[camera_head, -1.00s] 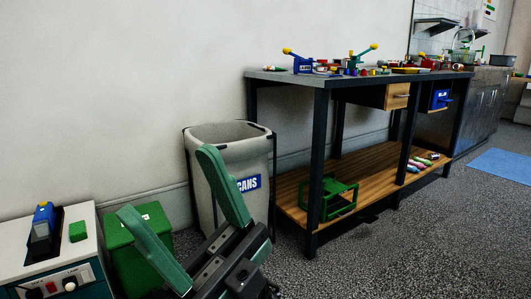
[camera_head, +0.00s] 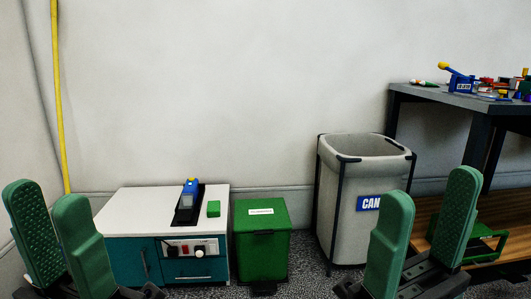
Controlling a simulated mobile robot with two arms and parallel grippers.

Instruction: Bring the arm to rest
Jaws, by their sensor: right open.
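My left gripper (camera_head: 47,195) is at the lower left, its green fingers pointing up and apart with nothing seen between them. It stands in front of the left end of the white-topped cabinet. My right gripper (camera_head: 430,184) is at the lower right, its green fingers spread open and empty. It is in front of the cans bin (camera_head: 340,205) and partly hides its label. The lower parts of both arms are out of view below.

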